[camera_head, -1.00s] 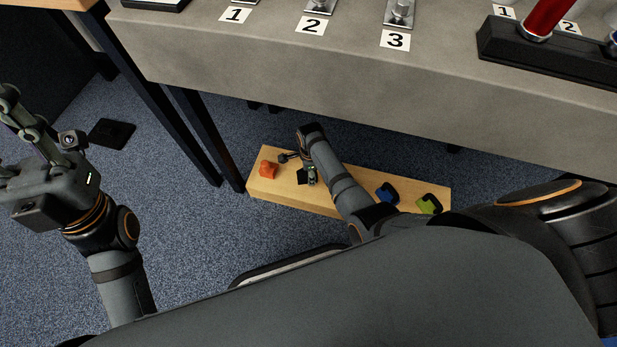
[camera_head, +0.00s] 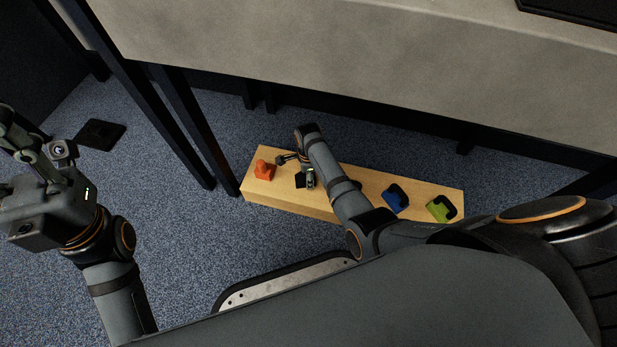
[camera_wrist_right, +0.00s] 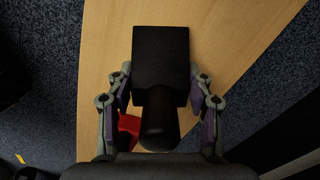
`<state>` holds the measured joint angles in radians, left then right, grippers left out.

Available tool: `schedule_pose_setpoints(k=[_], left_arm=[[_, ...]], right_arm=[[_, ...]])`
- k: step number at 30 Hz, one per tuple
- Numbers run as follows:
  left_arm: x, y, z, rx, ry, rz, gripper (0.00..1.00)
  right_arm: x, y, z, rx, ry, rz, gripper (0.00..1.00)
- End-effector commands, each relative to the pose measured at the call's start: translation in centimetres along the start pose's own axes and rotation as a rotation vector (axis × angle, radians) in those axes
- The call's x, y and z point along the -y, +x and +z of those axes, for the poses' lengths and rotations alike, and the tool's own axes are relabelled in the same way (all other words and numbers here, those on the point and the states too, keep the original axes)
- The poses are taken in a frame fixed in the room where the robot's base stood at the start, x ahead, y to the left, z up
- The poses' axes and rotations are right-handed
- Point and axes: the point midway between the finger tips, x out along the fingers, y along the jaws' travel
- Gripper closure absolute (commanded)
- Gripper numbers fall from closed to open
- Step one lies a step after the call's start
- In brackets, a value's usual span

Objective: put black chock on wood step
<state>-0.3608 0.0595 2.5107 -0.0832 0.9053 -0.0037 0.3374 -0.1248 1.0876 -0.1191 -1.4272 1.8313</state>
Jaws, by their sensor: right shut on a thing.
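The black chock (camera_wrist_right: 160,55) is a dark block with a rounded handle, held between the fingers of my right gripper (camera_wrist_right: 160,82) in the right wrist view. The light wood step (camera_head: 243,190) lies on the floor under the table. In the head view my right gripper (camera_head: 309,178) is low over the left half of the step, beside the orange chock. I cannot tell whether the black chock touches the step. My left gripper (camera_head: 15,140) is at the left edge, away from the step; its fingertips are cut off.
An orange chock (camera_head: 263,170) sits at the step's left end. A blue chock (camera_head: 394,200) and a green chock (camera_head: 439,208) sit toward its right end. The grey table (camera_head: 350,60) overhangs behind, with dark legs (camera_head: 185,125) left of the step.

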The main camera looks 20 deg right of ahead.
Motion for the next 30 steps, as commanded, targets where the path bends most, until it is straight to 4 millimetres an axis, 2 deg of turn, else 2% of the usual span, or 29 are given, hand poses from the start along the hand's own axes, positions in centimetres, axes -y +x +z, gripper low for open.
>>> schedule_pose_setpoints(k=[4,5,9,20,23,30], left_arm=[[0.0,-0.1,0.0,0.0,0.0,0.0,0.6],[0.0,0.0,0.0,0.0,0.0,0.0,0.6],[0.0,0.0,0.0,0.0,0.0,0.0,0.6],[0.0,0.2,0.0,0.0,-0.001,0.0,0.6],[0.3,1.6,-0.1,0.002,-0.004,-0.005,0.6],[1.3,5.7,-0.8,-0.015,-0.02,-0.024,0.6]], right_arm=[[0.0,0.3,0.0,0.0,0.0,0.001,0.86],[0.0,0.3,0.0,0.0,0.0,0.001,0.44],[0.0,0.3,0.0,0.0,0.0,0.001,0.25],[0.0,-0.2,0.0,0.0,0.0,-0.001,0.25],[0.0,-2.2,0.0,0.0,0.0,-0.001,0.25],[0.1,-8.3,0.1,0.001,0.0,-0.002,0.25]])
